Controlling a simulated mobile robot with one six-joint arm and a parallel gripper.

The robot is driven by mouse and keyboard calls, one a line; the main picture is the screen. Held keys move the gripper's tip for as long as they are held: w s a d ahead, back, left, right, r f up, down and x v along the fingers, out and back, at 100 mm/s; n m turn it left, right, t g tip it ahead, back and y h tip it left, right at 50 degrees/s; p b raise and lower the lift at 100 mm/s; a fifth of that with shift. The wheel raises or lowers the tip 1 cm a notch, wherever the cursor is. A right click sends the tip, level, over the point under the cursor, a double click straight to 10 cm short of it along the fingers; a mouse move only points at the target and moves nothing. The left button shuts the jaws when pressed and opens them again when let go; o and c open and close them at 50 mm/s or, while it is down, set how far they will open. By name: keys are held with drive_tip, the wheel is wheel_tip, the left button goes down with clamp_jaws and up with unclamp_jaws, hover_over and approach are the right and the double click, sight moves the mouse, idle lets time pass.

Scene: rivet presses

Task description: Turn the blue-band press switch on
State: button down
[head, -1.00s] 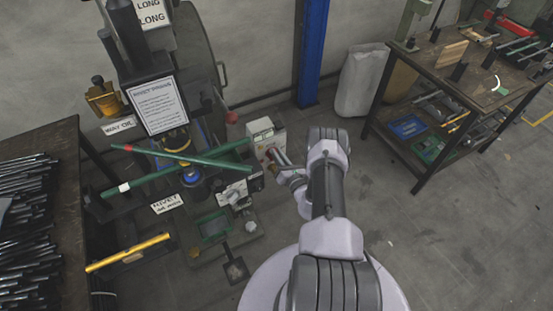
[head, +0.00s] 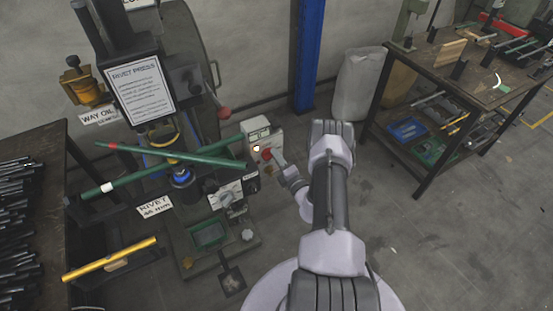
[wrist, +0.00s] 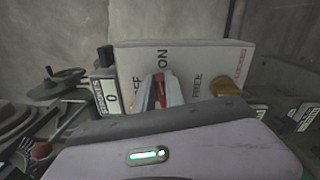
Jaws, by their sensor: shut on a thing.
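The blue-band press (head: 135,85) stands at the left in the head view, with a blue ring (head: 181,176) low at its middle. Its pale switch box (head: 258,134) sits at the press's right side. The box also fills the middle of the wrist view (wrist: 205,60), with ON and part of OFF legible on its face. A red switch lever (wrist: 161,87) shows between the fingers of my gripper (wrist: 158,93), which is shut on it. The lever's lower part is hidden by the fingers. In the head view my gripper (head: 277,157) is at the box's front, small and partly hidden.
Green bars (head: 165,155) cross in front of the press. A table with dark rods (head: 25,190) stands at the left. A workbench (head: 470,85) and a pale sack (head: 358,82) are at the right. The floor between is clear.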

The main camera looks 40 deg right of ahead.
drive_tip(key=shift+f+m+b, duration=0.25)
drive_tip(key=shift+m+b, duration=0.2)
drive_tip(key=shift+m, duration=0.65)
drive_tip(key=c, duration=1.4)
unclamp_jaws()
drive_tip(key=shift+a, duration=0.1)
drive_tip(key=p+v, duration=0.5)
drive_tip(key=v, duration=1.2)
drive_tip(key=shift+s, duration=0.2)
